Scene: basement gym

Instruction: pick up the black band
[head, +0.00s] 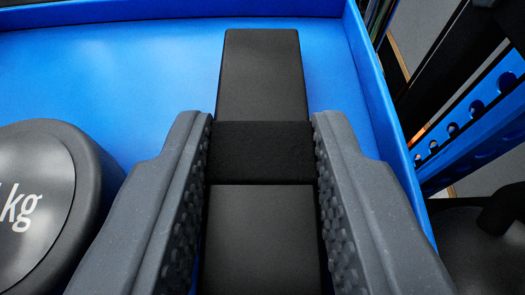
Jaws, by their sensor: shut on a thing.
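The black band (261,75) is a flat, matte black strip in the middle of the head view. It runs from the near edge of the picture toward the back of a blue tray (120,65). A rougher, darker section (262,150) crosses it between the fingertips. My gripper (262,145) is shut on the black band, with one grey, studded finger on each side of it. The near end of the band is cut off by the bottom of the picture. Whether the band is lifted off the tray floor I cannot tell.
A round black weight marked "kg" (35,205) is close to my left finger. The tray's raised blue wall (375,90) runs along the right, and another edge crosses the back. Beyond the right wall is a blue rack upright with holes (470,125). The tray's back left is clear.

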